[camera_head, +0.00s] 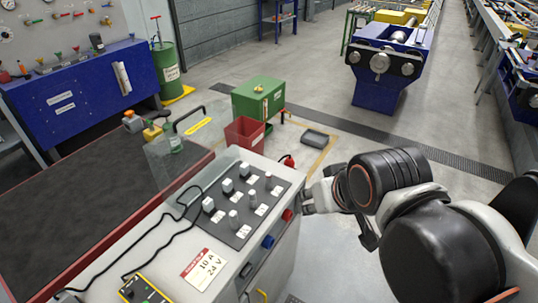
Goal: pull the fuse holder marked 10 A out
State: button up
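Several pale fuse holders stand in two rows on a dark plate (239,234) on top of a light grey cabinet (180,238). The row on the left has blocky white holders, among them a near one (208,204) and a far one (244,170). The row on the right has slimmer grey ones, among them a near one (234,219) and a far one (268,181). Each has a small white label beside it, too small to read, so I cannot tell which is marked 10 A. My gripper (309,196) is right of the cabinet, apart from the holders; its fingers are partly hidden and small.
A card (203,269) reading about 10 A, 24 V lies at the cabinet's near end. A clear upright panel (166,160) and a black cable (140,252) are at its left. Red and blue sockets (267,242) stick out of its right side. A red bin (244,133) stands behind.

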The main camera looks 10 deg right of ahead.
aim_at(268, 175)
jog(key=i+l+u, duration=0.1)
jog(key=l, duration=0.25)
jog(key=i+l+u, duration=0.1)
jog(key=i+l, duration=0.2)
jog(key=i+l+u, duration=0.15)
jog(key=l, duration=0.25)
